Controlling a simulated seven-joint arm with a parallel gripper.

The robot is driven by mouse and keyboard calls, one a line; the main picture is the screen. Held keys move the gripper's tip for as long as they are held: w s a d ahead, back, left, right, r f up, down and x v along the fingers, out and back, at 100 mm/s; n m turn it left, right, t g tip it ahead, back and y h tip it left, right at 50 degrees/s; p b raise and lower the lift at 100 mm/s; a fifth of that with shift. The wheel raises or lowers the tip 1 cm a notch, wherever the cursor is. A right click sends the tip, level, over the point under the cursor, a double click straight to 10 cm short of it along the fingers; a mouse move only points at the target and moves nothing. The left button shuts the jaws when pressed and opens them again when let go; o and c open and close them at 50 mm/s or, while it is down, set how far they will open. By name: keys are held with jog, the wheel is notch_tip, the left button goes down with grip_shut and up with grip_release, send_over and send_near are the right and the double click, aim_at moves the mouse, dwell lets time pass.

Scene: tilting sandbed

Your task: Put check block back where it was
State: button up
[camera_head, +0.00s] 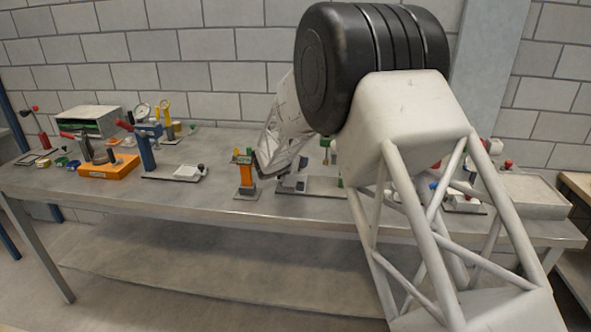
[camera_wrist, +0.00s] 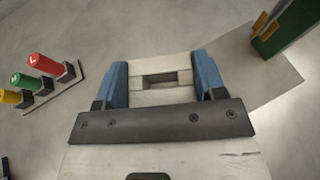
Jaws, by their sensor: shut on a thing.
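My gripper (camera_wrist: 160,78) has two blue fingers in the wrist view, one on each side of a pale block (camera_wrist: 146,97) with a rectangular opening in its middle. The block looks like the check block, and the gripper is shut on it. I cannot tell whether its underside touches the surface below. In the head view, my arm's large links hide the gripper and the block.
In the wrist view, red (camera_wrist: 46,65), green (camera_wrist: 25,81) and yellow (camera_wrist: 10,97) cylinders stand left, and a green post (camera_wrist: 285,28) upper right. The workbench (camera_head: 215,205) holds an orange fixture (camera_head: 108,166) left and a shallow grey tray (camera_head: 530,207) right.

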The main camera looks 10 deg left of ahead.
jog(key=shift+f, duration=1.7)
jog(key=shift+f, duration=0.25)
jog(key=o, duration=1.1)
jog(key=shift+f, duration=0.1)
jog(key=shift+a+r, duration=0.1)
jog(key=shift+r, duration=0.15)
jog(key=shift+s+a+r, duration=0.1)
jog(key=shift+s+r, duration=0.05)
jog(key=v, duration=1.1)
jog(key=shift+s, duration=0.25)
jog(key=shift+r, duration=0.1)
